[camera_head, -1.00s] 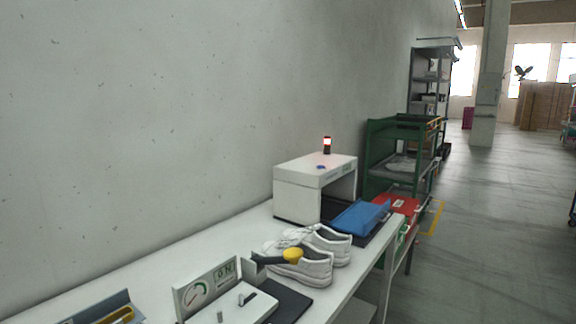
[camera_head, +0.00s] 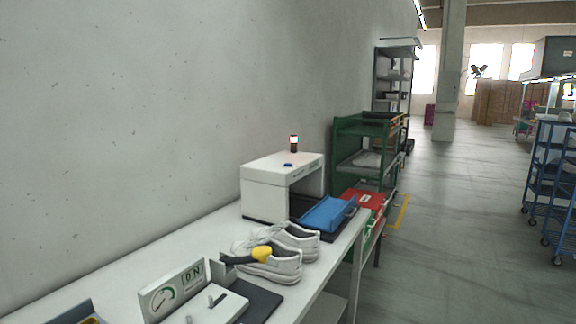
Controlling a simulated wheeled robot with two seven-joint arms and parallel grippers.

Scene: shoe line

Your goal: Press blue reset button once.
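The blue reset button (camera_head: 288,165) is a small blue disc on top of a white box-shaped machine (camera_head: 264,193). The machine stands on the far part of the white table, near the wall. A small stack light (camera_head: 294,143) with a lit red band stands on the machine behind the button. Neither of my grippers is in view.
A blue tray (camera_head: 328,213) lies at the machine's opening. White shoes (camera_head: 272,262) with a yellow-ended black tool (camera_head: 258,255) sit in front. A gauge panel (camera_head: 172,289) stands nearer. A green cart (camera_head: 360,150) is beyond the table (camera_head: 139,262).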

